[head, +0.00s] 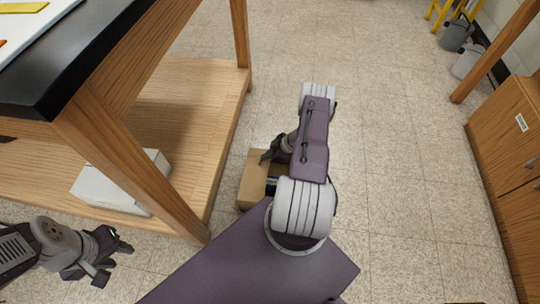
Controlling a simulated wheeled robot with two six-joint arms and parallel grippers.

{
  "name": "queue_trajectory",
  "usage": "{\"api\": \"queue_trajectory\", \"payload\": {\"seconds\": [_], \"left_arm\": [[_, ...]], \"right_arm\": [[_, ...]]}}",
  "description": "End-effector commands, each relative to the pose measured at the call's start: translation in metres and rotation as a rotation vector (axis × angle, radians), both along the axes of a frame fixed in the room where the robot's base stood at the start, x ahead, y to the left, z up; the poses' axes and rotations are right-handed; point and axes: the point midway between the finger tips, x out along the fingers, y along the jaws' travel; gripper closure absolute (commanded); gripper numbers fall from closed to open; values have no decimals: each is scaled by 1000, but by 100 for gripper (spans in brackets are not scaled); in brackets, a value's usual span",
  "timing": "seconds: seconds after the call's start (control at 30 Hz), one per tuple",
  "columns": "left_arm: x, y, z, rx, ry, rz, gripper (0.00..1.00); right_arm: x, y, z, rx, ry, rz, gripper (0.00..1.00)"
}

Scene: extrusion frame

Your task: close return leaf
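No part that I can clearly tell as the return leaf shows in the head view. A brown cardboard-coloured box (254,181) stands on the floor beside the wooden table, partly hidden behind my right arm. My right gripper (270,158) is low at the box's far right side. Its dark finger shows over the box edge, but the rest is hidden by my arm, so its opening and contact cannot be told. My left gripper (112,259) is at the lower left, near the table's lower shelf, with its fingers apart and nothing between them.
A wooden table (95,135) with a black top and a lower shelf (205,130) fills the left. A white box (120,185) lies on that shelf. A wooden cabinet (505,150) stands at right. Grey bins (456,36) are at the far right. The floor between is clear.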

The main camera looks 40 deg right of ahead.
Motion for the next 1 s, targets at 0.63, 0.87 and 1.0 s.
{"api": "queue_trajectory", "payload": {"seconds": [0.63,0.87,1.0], "left_arm": [[-1,1,56,0,0,0,64],[-1,1,56,0,0,0,64],[-1,1,57,0,0,0,64]], "right_arm": [[-55,-37,79,-11,-12,-12,100],[-57,-39,81,-12,-14,-11,100],[-57,-39,81,-12,-14,-12,100]]}}
